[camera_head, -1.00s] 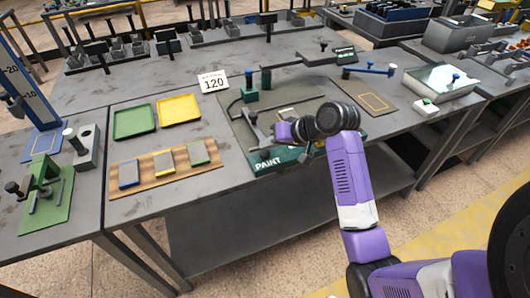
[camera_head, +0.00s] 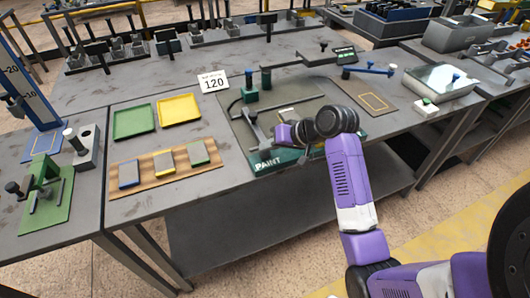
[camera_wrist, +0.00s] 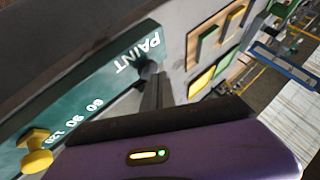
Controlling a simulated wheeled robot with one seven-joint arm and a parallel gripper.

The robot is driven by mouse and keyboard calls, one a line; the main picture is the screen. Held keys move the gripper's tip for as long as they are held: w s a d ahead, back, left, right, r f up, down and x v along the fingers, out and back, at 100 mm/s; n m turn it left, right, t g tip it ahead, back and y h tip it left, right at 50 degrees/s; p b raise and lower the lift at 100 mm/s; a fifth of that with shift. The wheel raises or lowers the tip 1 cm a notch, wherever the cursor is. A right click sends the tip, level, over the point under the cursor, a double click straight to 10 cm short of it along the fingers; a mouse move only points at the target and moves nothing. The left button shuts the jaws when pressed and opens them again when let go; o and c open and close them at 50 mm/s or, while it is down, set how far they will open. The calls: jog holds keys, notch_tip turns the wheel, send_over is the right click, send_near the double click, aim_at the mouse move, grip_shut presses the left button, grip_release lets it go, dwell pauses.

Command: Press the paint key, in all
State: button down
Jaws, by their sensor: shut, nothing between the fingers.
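The green panel lettered PAINT (camera_head: 290,158) lies along the front edge of the middle table. In the wrist view the green panel (camera_wrist: 75,95) shows the word PAINT, the numbers 60, 90 and 120, and a yellow knob (camera_wrist: 38,150) at its lower left. My gripper (camera_wrist: 152,85) is shut and empty, its narrow dark fingers reaching down beside the word PAINT. A dark rounded piece (camera_wrist: 149,69) shows at the fingertips. I cannot tell whether it is the paint key or whether they touch. In the head view my wrist hides part of the panel.
A lever arm (camera_head: 256,127) stands close to the left of my wrist. A green tray (camera_head: 134,122), a yellow tray (camera_head: 179,109) and a wooden board (camera_head: 127,184) with colored blocks lie further left.

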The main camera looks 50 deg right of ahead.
aim_at(268, 154)
jog(key=shift+f, duration=0.6)
dwell(0.6)
jog(key=shift+r, duration=0.1)
jog(key=shift+r+p, duration=0.9)
jog(key=shift+r, duration=0.05)
jog(key=shift+r, duration=0.1)
notch_tip(268, 154, up, 5)
jog(key=p, duration=0.5)
jog(key=shift+w, duration=0.1)
dwell(0.7)
